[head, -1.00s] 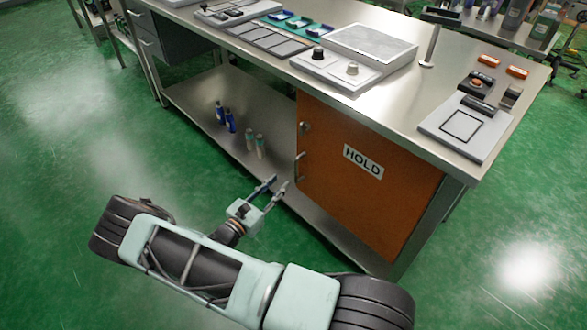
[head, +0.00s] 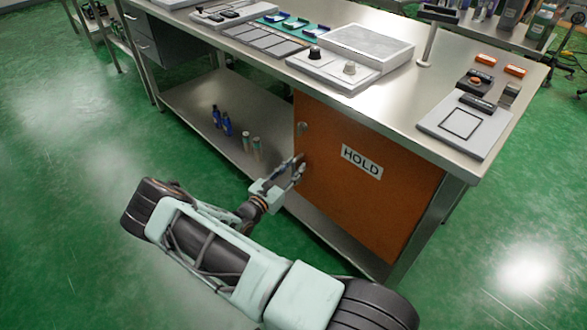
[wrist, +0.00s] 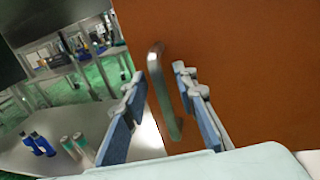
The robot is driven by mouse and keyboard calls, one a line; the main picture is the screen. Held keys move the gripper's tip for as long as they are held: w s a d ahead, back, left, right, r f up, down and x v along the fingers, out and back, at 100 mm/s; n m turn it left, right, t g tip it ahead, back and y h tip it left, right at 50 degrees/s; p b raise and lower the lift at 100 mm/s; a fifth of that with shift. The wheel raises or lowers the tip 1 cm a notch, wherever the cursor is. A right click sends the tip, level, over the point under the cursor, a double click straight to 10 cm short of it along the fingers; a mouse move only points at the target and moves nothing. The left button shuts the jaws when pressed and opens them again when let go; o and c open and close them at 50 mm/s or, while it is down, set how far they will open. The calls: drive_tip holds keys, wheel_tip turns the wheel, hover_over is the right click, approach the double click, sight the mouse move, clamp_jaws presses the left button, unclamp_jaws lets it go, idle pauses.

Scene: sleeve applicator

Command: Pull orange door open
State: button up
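The orange door (head: 350,195) with a "HOLD" label is closed under the right part of the steel bench. It also fills the right of the wrist view (wrist: 250,70). Its metal bar handle (wrist: 159,80) stands near the door's left edge. My gripper (head: 297,165) is at the handle, which it largely hides in the head view. In the wrist view my gripper (wrist: 158,90) is open, with one blue-padded finger on each side of the handle. I see gaps between the fingers and the bar; contact is not visible.
Several small bottles (head: 226,125) stand on the lower shelf (head: 200,95) left of the door. The green floor (head: 60,230) before the bench is clear.

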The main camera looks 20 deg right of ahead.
clamp_jaws()
drive_tip(key=shift+a, duration=0.1)
idle(0.3)
